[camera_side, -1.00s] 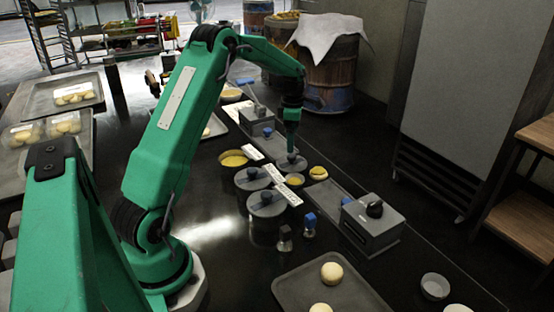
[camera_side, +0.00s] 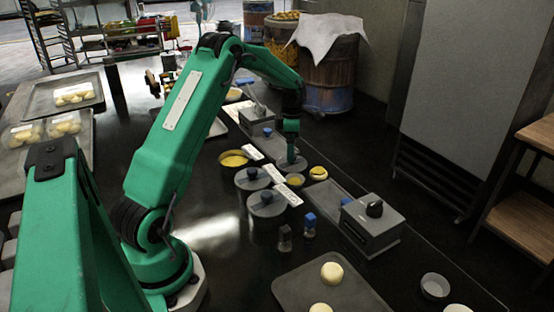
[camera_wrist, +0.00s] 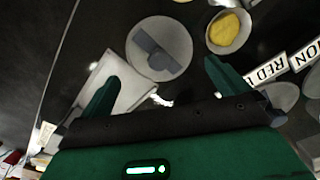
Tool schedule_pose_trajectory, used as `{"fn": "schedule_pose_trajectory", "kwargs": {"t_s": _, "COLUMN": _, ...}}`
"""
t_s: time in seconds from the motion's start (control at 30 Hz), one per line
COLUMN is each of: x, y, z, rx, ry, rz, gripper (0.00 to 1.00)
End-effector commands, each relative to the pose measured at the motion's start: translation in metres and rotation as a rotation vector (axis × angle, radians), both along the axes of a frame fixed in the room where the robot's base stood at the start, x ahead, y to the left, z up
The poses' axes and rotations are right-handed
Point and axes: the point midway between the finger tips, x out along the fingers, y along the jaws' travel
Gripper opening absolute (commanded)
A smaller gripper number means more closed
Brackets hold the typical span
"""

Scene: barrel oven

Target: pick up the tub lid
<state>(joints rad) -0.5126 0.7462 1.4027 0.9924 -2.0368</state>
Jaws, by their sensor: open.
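A round grey lid (camera_side: 291,164) sits on the counter in the side view, at the far end of a small group of lidded tubs. In the wrist view the lid (camera_wrist: 159,49) is a pale disc with a darker bar handle across it. My gripper (camera_side: 291,154) points down right over this lid and hides part of it. In the wrist view my gripper (camera_wrist: 160,78) has its two fingers spread wide, with the lid beyond and between the tips. Nothing is held. Whether the fingers touch the handle cannot be told.
A yellow-filled bowl (camera_side: 233,159), an open yellow tub (camera_side: 295,181) and white label strips (camera_side: 272,172) crowd the lid. A grey box with a black knob (camera_side: 371,225) stands to the right.

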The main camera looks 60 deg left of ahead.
Motion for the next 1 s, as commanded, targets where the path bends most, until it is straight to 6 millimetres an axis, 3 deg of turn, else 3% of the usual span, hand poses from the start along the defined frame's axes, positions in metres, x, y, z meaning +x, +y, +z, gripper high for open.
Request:
{"fn": "schedule_pose_trajectory", "kwargs": {"t_s": 0.43, "x": 0.002, "y": -0.002, "z": -0.045, "rx": 0.000, "ry": 0.001, "rz": 0.000, "gripper": 1.00}}
{"fn": "schedule_pose_trajectory", "kwargs": {"t_s": 1.0, "x": 0.002, "y": -0.001, "z": -0.048, "rx": 0.000, "ry": 0.000, "rz": 0.000, "gripper": 1.00}}
